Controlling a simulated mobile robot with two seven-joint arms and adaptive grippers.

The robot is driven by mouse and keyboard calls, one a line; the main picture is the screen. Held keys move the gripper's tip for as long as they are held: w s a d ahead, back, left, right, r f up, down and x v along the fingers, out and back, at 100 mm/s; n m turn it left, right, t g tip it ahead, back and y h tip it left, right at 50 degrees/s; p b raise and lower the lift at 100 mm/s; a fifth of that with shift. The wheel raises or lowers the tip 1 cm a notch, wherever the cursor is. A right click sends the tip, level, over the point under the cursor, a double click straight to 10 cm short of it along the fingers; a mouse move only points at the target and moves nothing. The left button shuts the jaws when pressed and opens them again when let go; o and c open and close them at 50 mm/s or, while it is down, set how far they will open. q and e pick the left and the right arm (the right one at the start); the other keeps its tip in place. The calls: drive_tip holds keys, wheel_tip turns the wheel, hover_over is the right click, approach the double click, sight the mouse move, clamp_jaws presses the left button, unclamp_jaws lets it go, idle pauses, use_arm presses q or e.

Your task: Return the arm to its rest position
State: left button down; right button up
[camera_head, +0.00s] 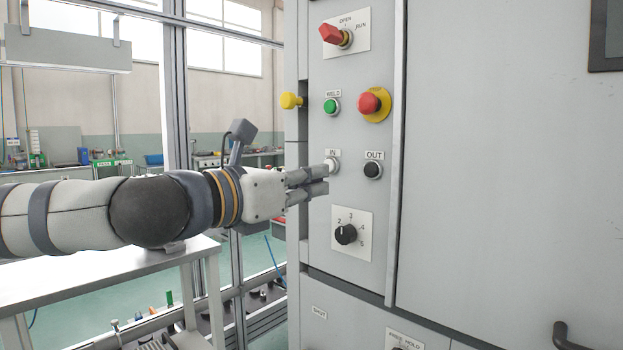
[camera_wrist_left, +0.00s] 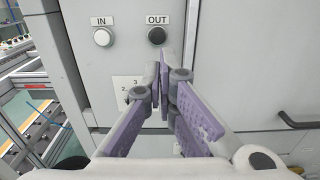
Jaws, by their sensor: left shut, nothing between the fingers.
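My left gripper (camera_head: 326,180) is shut and empty, held level in front of the control panel (camera_head: 300,225) of a grey cabinet. In the head view its fingertips lie just beside the white IN button (camera_head: 332,165) and partly overlap it. In the left wrist view the closed purple-padded fingers (camera_wrist_left: 162,72) point at the panel, below the black OUT button (camera_wrist_left: 156,35). The white IN button (camera_wrist_left: 102,37) is clear of the fingers there, up and to the left. I cannot tell whether the fingertips touch the panel. My right gripper is not in view.
Around the gripper are a green WELD button (camera_head: 330,106), a red stop button (camera_head: 369,103), a red switch (camera_head: 336,35), a yellow knob (camera_head: 290,101) and a black dial (camera_head: 345,234). A white table (camera_head: 95,275) stands below my left arm. A metal frame post (camera_head: 176,85) rises behind it.

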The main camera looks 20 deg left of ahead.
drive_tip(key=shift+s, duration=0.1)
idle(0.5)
